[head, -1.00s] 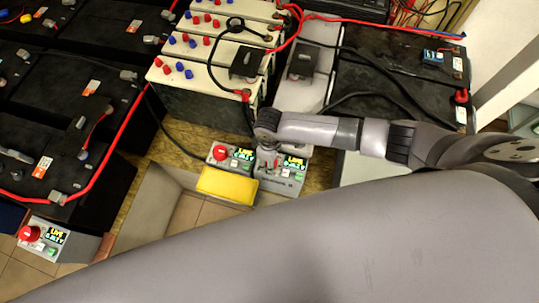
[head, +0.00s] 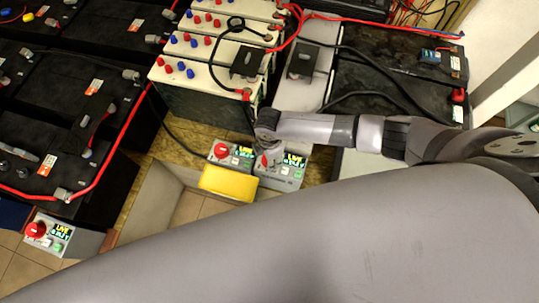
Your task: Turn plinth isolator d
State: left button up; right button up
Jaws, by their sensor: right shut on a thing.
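A grey isolator box (head: 284,181) with a lit display stands on the brown board below the white-topped batteries. My right gripper (head: 268,160) points down at the left part of this box and is shut on its red knob, which it mostly hides. The box's label is too small to read, so I cannot confirm that it is isolator d. A similar box with a red knob (head: 220,151) and a lit display stands just left of it. My left gripper is not in view.
A yellow block (head: 229,183) sits in front of the two boxes. Another isolator box (head: 57,235) stands at lower left. Black batteries with red cables (head: 115,145) fill the left. White-topped batteries (head: 205,85) and a black battery (head: 390,95) stand behind.

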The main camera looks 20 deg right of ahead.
jog(key=shift+n, duration=0.3)
jog(key=o, duration=1.2)
